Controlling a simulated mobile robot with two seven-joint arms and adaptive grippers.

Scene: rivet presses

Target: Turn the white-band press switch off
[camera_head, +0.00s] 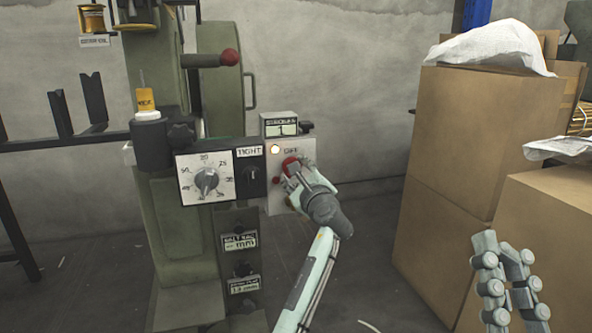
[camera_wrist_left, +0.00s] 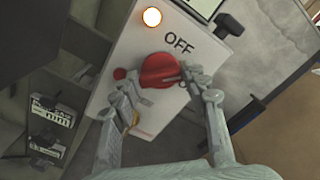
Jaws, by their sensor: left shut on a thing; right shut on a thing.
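The press (camera_head: 168,235) is a dark green machine on the left in the head view. A lamp (camera_head: 275,149) on the box glows. In the left wrist view the red knob (camera_wrist_left: 157,70) sits between my left gripper's fingers (camera_wrist_left: 163,88), which are shut on it and partly hide a second label. My right gripper (camera_head: 505,245) is low at the right, away from the press. I cannot see what its fingers are closed on.
A dial panel (camera_head: 206,176) and a small TIGHT switch panel (camera_head: 250,173) stand left of the box. A red-knobbed lever (camera_head: 229,57) is above. Cardboard boxes (camera_head: 480,140) fill the right side. Clear floor lies between the press and the boxes.

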